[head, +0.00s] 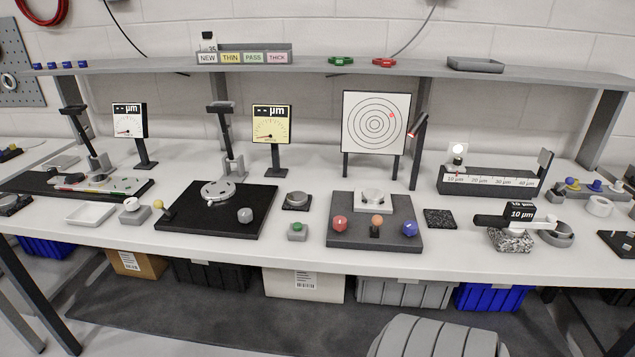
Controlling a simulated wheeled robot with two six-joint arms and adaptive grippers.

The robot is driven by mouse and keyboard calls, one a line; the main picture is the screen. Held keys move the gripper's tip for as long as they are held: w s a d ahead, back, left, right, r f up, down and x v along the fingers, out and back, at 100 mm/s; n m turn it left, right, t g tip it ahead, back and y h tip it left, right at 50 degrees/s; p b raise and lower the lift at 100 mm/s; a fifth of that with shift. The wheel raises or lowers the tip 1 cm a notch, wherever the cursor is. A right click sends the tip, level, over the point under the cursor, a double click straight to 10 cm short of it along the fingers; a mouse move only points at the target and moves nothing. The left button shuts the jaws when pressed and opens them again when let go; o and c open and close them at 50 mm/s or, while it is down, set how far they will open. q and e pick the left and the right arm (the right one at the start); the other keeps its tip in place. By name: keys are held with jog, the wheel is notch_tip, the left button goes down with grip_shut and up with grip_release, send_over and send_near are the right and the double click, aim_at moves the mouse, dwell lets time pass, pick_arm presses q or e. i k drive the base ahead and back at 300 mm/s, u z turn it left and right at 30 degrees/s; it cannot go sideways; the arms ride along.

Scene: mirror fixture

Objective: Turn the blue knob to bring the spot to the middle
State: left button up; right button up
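The blue knob (409,228) stands at the right front of a dark grey fixture plate (375,243) on the bench. A red knob (340,222) is at the plate's left, and an orange ball on a small black post (377,221) is between them. A small light-grey mount (373,198) sits at the back of the plate. Behind it stands a white target board (376,122) with concentric black rings. A small red spot (391,115) shows on the board, up and right of the rings' centre. Neither of my grippers is in view.
A black lamp (419,124) with a reddish tip stands right of the board. A black plate with a disc (219,193) lies left. A shelf (330,65) runs above.

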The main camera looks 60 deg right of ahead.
aim_at(410, 228)
jog(key=u, duration=0.4)
jog(key=k, duration=0.65)
jog(key=z, duration=1.45)
jog(key=i, duration=0.3)
jog(key=u, duration=0.1)
